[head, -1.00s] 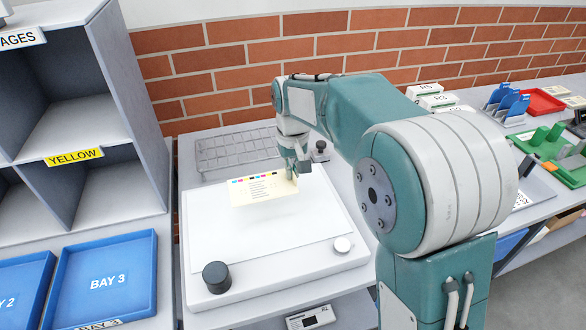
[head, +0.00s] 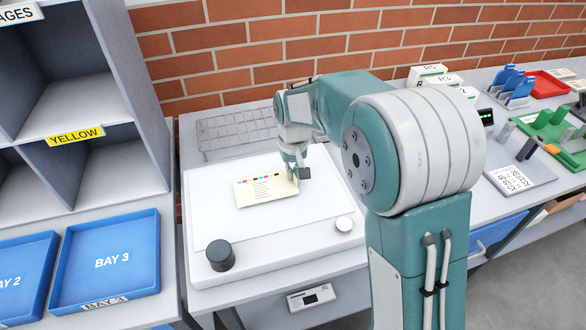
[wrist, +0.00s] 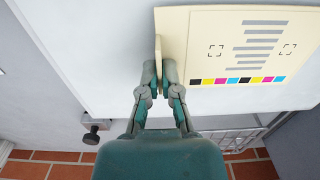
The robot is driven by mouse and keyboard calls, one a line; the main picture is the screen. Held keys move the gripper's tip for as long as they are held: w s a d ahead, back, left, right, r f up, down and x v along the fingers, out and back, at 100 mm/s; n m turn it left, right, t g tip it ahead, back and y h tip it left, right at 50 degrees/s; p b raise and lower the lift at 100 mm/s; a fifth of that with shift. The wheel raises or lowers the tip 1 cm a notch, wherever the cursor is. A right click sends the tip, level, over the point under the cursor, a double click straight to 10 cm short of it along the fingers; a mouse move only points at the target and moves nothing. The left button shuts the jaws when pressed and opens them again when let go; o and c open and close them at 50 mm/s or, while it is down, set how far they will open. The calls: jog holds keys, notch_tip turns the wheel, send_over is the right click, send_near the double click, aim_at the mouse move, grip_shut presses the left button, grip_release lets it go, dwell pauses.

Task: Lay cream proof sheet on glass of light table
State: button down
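The cream proof sheet (head: 266,189), with a colour bar and grey lines, lies level at or very close to the white glass (head: 300,222) of the light table (head: 275,262). I cannot tell whether its whole underside touches. My gripper (head: 300,172) is at the sheet's right end in the head view. In the wrist view my gripper (wrist: 160,76) has both fingers around the sheet's upright cream tab and looks shut on it. The printed part of the sheet (wrist: 240,48) spreads to the right there.
Blue trays (head: 108,262) and grey shelving (head: 80,95) are on the left. Free glass surrounds the sheet.

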jog(key=shift+f, duration=0.5)
dwell(0.3)
jog(key=c, duration=0.7)
grip_release()
notch_tip(320, 180, up, 11)
jog(key=shift+w+f, duration=0.1)
jog(key=s+d+r+m+t, duration=0.25)
jog(key=s+d+r, duration=0.45)
jog(key=s+d, duration=0.45)
jog(key=s+d+f+t, duration=0.1)
jog(key=s, duration=0.3)
jog(key=s+d+f+t, duration=0.1)
jog(key=s, duration=0.4)
jog(key=s+d+t, duration=0.1)
jog(key=s, duration=0.4)
jog(key=shift+s+d+f+m, duration=0.1)
jog(key=shift+s+f+m, duration=0.05)
jog(key=shift+f+m, duration=0.25)
